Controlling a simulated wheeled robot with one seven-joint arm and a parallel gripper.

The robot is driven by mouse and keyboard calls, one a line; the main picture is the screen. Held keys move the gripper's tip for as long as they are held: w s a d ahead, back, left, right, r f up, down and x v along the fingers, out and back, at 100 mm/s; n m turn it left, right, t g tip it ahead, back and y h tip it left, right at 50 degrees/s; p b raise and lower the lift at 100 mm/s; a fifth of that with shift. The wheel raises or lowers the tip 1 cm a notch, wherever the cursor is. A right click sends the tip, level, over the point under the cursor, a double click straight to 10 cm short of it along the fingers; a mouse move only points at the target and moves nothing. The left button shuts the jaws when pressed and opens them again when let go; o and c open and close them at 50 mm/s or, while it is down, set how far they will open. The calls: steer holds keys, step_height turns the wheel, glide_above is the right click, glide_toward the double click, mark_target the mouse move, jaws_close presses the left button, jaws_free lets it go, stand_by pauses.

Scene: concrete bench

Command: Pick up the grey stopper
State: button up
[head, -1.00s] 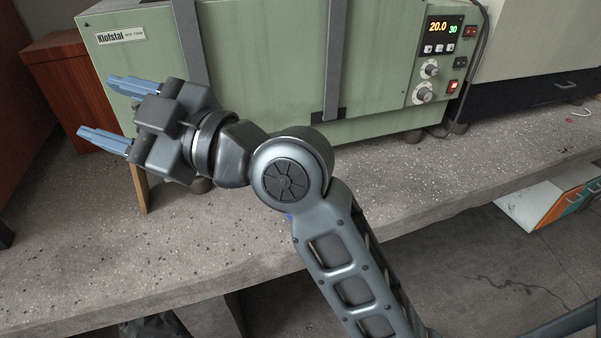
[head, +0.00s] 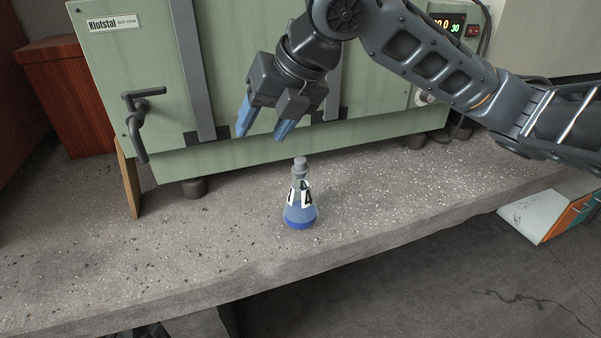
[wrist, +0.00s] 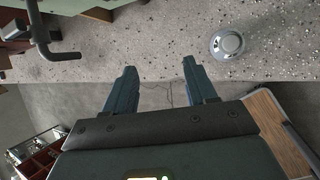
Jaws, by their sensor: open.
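The grey stopper (head: 300,164) sits upright in the neck of a conical glass flask (head: 299,214) holding blue liquid, with a black and white label. The flask stands on the concrete bench near its front edge. My gripper (head: 262,133) is open and empty, above and to the left of the stopper, with its blue fingers pointing down. In the wrist view, a round grey shape, apparently the stopper (wrist: 230,43) seen from above, lies up and to the right of my open fingers. Nothing is between the fingers.
A green oven (head: 245,85) with a black door handle (head: 139,120) stands behind the flask, on short feet. A dark red wooden box (head: 72,95) is at the back left. The bench (head: 205,235) is clear around the flask; its front edge drops to the floor.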

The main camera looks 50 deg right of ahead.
mark_target(301, 159)
steer(key=s+d+f+n+g+h, duration=0.1)
steer(key=s+d+f+g+h, duration=0.2)
steer(key=d, duration=0.4)
steer(key=shift+t, duration=0.4)
steer(key=x, duration=0.2)
steer(key=b+x, duration=0.1)
steer(key=x, duration=0.1)
steer(key=b+x, duration=0.1)
steer(key=x, duration=0.1)
steer(key=shift+s+a+f, duration=0.3)
steer(key=shift+s+a, duration=0.05)
jaws_close()
